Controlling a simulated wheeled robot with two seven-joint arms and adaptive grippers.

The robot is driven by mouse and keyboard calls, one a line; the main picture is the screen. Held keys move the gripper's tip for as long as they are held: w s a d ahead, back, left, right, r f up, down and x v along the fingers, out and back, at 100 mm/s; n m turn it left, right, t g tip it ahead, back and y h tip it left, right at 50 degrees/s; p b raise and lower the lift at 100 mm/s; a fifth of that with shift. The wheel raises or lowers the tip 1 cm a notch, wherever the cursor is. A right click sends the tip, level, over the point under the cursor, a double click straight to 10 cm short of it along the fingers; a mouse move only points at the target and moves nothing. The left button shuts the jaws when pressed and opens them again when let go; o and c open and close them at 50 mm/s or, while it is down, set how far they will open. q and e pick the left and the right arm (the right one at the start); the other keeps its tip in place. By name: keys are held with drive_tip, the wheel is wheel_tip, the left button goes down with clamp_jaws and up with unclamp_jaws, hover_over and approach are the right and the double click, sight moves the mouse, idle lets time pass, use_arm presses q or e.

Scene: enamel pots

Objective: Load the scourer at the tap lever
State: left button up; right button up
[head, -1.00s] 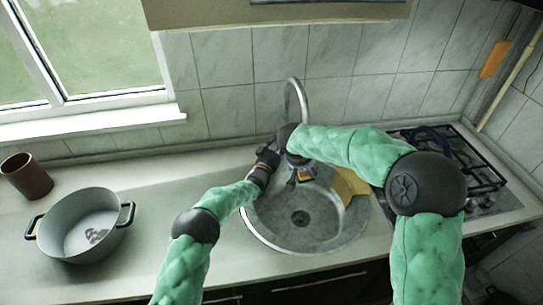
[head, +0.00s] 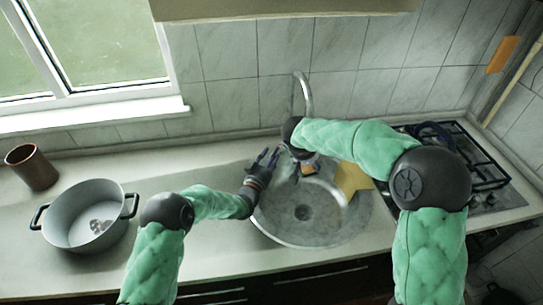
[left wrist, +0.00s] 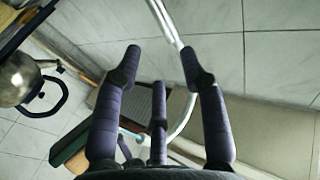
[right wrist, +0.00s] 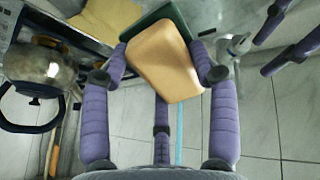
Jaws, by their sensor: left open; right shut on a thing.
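The scourer (right wrist: 165,60), a tan sponge block with a dark green layer, is held between the fingers of my right gripper (right wrist: 158,76). In the head view my right gripper (head: 302,158) is over the back of the sink, and its fingers are mostly hidden. My left gripper (head: 268,158) is open and empty, just left of it, apart from the scourer; its spread fingers also show in the left wrist view (left wrist: 160,62). The curved tap (head: 302,92) rises behind my right gripper. A metal fitting (right wrist: 230,48) beside the scourer may be the tap's base; I cannot clearly tell the lever.
The round sink (head: 285,228) is below, with a yellow cloth (head: 352,180) at its right rim. A grey pot (head: 60,225) and a brown cup (head: 35,168) stand on the left counter. The hob (head: 480,165) is at right. The counter between pot and sink is clear.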

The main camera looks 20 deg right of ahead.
use_arm(q)
clamp_jaws()
drive_tip(key=s+a+n+t+y, duration=0.1)
drive_tip(key=s+n+t+y, duration=0.15)
drive_tip(key=n, duration=0.85)
drive_tip(key=s+a+n+t+y, duration=0.2)
drive_tip(key=n+y, duration=0.2)
drive_tip(key=n, duration=0.8)
drive_tip(key=shift+h, duration=0.25)
drive_tip(key=shift+w+d+r, duration=0.1)
drive_tip(key=shift+w+d, duration=1.3)
drive_tip(key=shift+w, duration=0.35)
drive_tip(key=shift+w+d+r, duration=0.1)
drive_tip(key=shift+w+d, duration=1.25)
drive_tip(key=shift+w, duration=0.45)
drive_tip(key=shift+w+d+r, duration=0.1)
drive_tip(key=shift+w+d, duration=1.3)
drive_tip(key=shift+w, duration=0.35)
